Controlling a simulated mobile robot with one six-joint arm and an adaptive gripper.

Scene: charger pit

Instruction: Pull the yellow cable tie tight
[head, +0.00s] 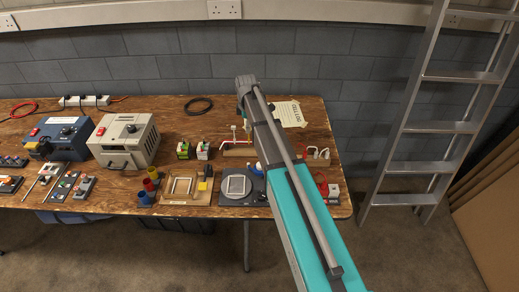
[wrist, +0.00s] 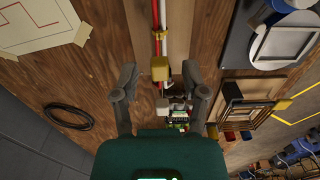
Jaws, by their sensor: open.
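In the wrist view a yellow block-like piece (wrist: 160,68), which looks like the end of the yellow cable tie, stands over the red and white cables. My gripper (wrist: 158,82) is open, with one finger on each side of it and a gap on both sides. A smaller whitish piece (wrist: 163,105) shows just below it, also between the fingers.
A dark plate with a white frame (head: 237,186) and a wooden board with a frame (head: 186,187) lie in front. A paper sheet (head: 290,113) lies behind, a black cable coil (head: 198,105) to the left. A beige box (head: 124,140) stands further left. A ladder leans at right.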

